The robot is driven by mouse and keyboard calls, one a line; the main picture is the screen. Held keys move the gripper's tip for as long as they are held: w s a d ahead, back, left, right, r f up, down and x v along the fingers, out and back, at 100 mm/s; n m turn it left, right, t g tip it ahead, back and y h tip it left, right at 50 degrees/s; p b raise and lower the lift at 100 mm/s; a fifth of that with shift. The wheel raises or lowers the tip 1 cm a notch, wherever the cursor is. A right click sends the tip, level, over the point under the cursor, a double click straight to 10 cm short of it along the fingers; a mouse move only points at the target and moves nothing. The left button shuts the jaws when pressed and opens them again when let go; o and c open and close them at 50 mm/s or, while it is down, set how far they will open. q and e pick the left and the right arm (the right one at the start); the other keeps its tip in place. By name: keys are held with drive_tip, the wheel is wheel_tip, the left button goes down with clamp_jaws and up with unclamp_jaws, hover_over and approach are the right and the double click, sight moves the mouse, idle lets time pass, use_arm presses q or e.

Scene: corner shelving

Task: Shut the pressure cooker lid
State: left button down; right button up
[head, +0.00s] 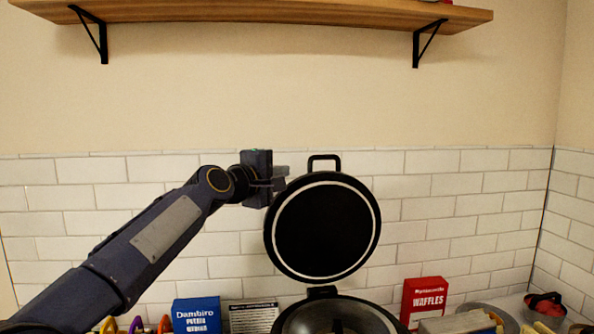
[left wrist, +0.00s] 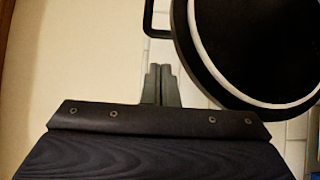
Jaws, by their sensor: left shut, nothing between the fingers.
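The pressure cooker lid (head: 322,228) is a round black disc with a pale ring and a loop handle (head: 324,160) at its top. It stands open, nearly upright, above the cooker body (head: 335,312), joined by a hinge at its lower edge. The body is cut off by the bottom of the head view. My left gripper (head: 281,172) is shut and empty, at the upper left of the lid near the handle. In the left wrist view the closed fingers (left wrist: 160,80) point toward the wall, left of the lid (left wrist: 250,45); contact is not visible. My right gripper is not in view.
A wooden shelf (head: 250,12) on black brackets hangs above. A blue box (head: 196,316) and a labelled packet (head: 253,317) stand left of the cooker, a red waffles box (head: 423,298) right of it. A red-and-black item (head: 546,306) lies far right.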

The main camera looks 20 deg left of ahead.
use_arm(q)
drive_tip(key=p+x, duration=0.3)
drive_tip(key=x, duration=0.4)
drive_tip(key=shift+w, duration=0.15)
drive_tip(key=shift+w+d, duration=0.15)
drive_tip(key=shift+w, duration=0.3)
